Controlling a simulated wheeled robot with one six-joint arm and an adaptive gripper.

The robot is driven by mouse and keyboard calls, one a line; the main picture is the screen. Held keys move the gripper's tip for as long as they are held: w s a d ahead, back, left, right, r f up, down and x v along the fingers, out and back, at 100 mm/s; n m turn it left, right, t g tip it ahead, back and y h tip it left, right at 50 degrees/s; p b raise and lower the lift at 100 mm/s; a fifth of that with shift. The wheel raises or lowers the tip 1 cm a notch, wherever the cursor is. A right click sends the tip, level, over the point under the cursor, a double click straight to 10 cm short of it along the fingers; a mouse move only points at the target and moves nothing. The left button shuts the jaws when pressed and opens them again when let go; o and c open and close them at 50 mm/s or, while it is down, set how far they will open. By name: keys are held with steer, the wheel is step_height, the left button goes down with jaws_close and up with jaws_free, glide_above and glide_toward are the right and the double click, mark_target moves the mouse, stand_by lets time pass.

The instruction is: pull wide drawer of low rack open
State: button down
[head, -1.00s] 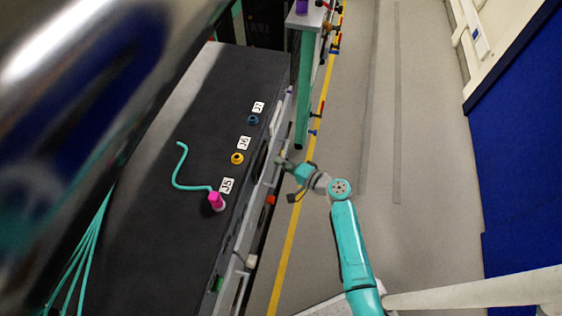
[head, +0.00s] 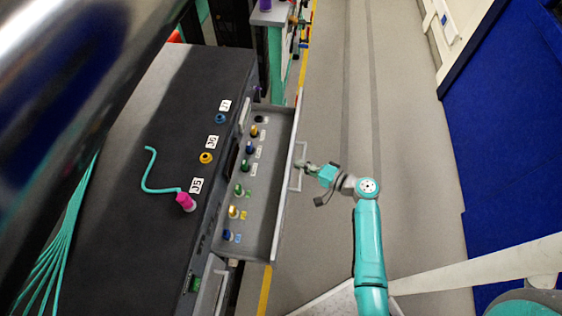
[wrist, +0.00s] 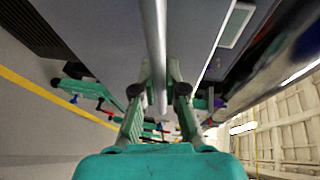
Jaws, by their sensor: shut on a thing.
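The wide drawer (head: 262,218) of the low rack (head: 130,110) stands pulled out, its grey tray showing. Several coloured connectors sit in a row along its inner side. My gripper (head: 308,166) is at the bar handle (head: 299,178) on the drawer's outer front. In the wrist view, my gripper (wrist: 160,100) has its two fingers closed on either side of the grey handle bar (wrist: 154,40). The drawer front fills much of the area behind the bar.
On the rack top are a pink plug (head: 186,202) with a teal cable, a yellow socket (head: 206,157) and a blue socket (head: 220,118). A teal-legged bench (head: 275,60) stands beyond. The grey floor (head: 400,130) to the right is clear.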

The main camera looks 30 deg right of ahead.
steer(key=s+d, duration=0.6)
steer(key=d, duration=0.2)
steer(key=shift+d, duration=0.1)
steer(key=c, duration=1.5)
jaws_free()
steer(key=v, duration=0.7)
steer(key=shift+s, duration=0.25)
steer(key=shift+d, duration=0.1)
